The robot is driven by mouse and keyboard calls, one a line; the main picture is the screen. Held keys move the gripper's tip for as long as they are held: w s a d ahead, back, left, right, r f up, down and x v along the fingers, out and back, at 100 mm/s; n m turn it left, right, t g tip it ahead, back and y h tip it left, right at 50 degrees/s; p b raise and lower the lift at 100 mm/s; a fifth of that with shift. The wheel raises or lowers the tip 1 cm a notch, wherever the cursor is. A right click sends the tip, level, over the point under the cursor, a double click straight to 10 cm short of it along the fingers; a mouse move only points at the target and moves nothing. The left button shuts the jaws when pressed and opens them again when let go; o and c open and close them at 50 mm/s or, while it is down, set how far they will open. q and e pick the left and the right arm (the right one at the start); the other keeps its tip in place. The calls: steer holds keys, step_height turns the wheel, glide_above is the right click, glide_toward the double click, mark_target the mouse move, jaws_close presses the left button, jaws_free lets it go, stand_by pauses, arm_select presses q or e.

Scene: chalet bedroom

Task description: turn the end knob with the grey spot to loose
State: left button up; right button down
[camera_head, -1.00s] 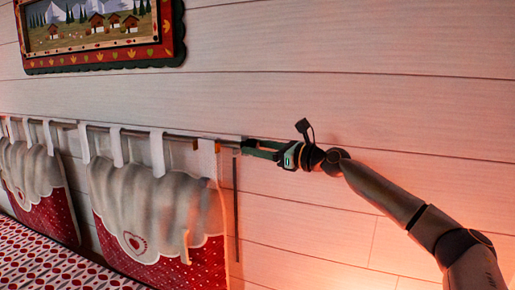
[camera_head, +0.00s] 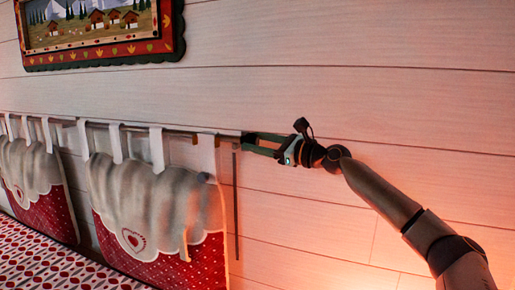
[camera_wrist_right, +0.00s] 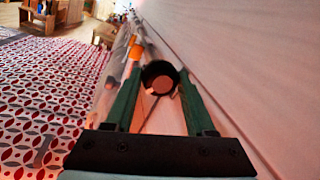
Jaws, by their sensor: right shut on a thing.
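The end knob (camera_wrist_right: 158,73) is a dark round cap with a greyish-pink spot on its end face, seen end-on in the right wrist view. It sits at the end of the thin rod (camera_head: 180,133) along the wall. My right gripper (camera_head: 249,140) reaches in from the right in the head view. Its two green fingers lie on either side of the knob and are shut on it, also in the right wrist view (camera_wrist_right: 161,84). My left gripper is not in view.
White-and-red cushions (camera_head: 165,205) hang from the rod by white loops. A patterned bedspread (camera_head: 55,262) lies below. A narrow dark strip (camera_head: 236,205) runs down the wall near the fingertips. A framed picture (camera_head: 100,35) hangs above. The plank wall is close behind the gripper.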

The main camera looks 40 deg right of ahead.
steer(key=shift+f+n+b, duration=0.2)
steer(key=shift+n+b, duration=0.6)
steer(key=shift+n, duration=0.4)
steer(key=shift+n+t+b, duration=0.4)
steer(key=shift+n+b, duration=0.1)
steer(key=shift+n, duration=0.6)
steer(key=shift+r+y, duration=0.1)
steer(key=shift+y, duration=0.3)
steer(key=shift+c, duration=1.2)
jaws_free()
steer(key=shift+s, duration=0.1)
